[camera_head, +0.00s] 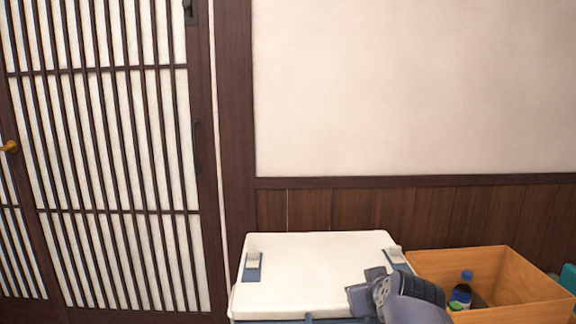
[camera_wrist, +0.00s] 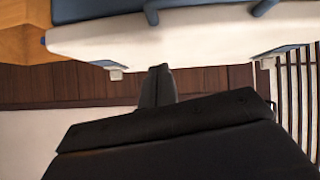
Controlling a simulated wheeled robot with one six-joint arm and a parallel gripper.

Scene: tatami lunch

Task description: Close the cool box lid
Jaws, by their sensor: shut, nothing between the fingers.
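The cool box has a white lid (camera_head: 315,280) with two blue-and-white latch pieces. It stands at the bottom centre of the head view, and the lid looks flat over a blue body. The front seam is mostly cut off by the frame's lower edge, so I cannot tell whether it is fully shut. The wrist view is upside down and shows the white lid (camera_wrist: 200,42) with blue parts along the top. My gripper (camera_wrist: 158,72) is shut and empty, its fingertips close to the lid's edge; contact is unclear. My gripper (camera_head: 366,294) also shows over the lid's front right corner.
An open wooden crate (camera_head: 515,280) with a dark blue-capped bottle (camera_head: 461,292) stands right of the cool box. A wall with wood panelling (camera_head: 340,208) is behind. A lattice door (camera_head: 110,150) is at the left.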

